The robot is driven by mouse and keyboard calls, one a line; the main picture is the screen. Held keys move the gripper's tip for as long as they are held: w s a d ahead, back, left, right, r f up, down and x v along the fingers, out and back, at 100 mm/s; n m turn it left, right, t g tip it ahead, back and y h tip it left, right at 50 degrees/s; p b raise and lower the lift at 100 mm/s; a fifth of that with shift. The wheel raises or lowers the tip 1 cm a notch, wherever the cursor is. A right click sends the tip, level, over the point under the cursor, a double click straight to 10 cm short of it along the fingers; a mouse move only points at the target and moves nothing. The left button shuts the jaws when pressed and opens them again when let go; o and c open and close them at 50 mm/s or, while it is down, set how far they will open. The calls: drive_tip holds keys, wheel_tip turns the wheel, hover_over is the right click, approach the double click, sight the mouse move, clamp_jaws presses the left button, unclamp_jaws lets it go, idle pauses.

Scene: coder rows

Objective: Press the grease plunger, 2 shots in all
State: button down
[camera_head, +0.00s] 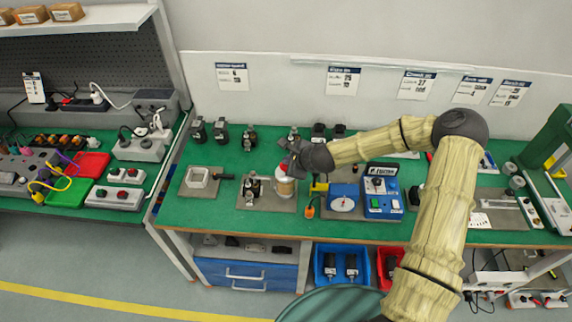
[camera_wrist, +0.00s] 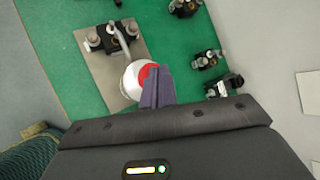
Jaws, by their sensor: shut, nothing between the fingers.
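A grease pot (camera_head: 285,187) with a pale body and a red plunger top (camera_head: 281,169) stands on a grey plate (camera_head: 262,205) on the green bench. In the wrist view the pot (camera_wrist: 129,84) looks round and white, and its red top (camera_wrist: 148,74) is partly hidden by my fingers. My gripper (camera_head: 289,166) is shut and empty, close over the red top. It also shows in the wrist view (camera_wrist: 160,72), with its fingers together. I cannot tell whether the fingertips touch the plunger or how far it is pressed.
A small metal and black fixture (camera_head: 252,188) stands left of the pot on the same plate. A blue test unit (camera_head: 345,203) sits to the right. Several dark parts stand along the back, including one at the left (camera_head: 198,130).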

drive_tip(key=shift+f+b, duration=0.45)
drive_tip(key=shift+f, duration=0.15)
idle(0.6)
idle(0.3)
drive_tip(key=shift+w+r+p, duration=0.15)
drive_tip(key=shift+r+p, duration=0.85)
drive_tip(key=shift+r, duration=0.25)
wheel_tip(320, 180, up, 4)
drive_tip(key=p, duration=0.2)
drive_tip(key=shift+f+p, duration=0.15)
drive_tip(key=shift+p, duration=0.25)
drive_tip(key=shift+r+p, duration=0.45)
drive_tip(key=shift+r, duration=0.3)
drive_tip(key=shift+f, duration=0.1)
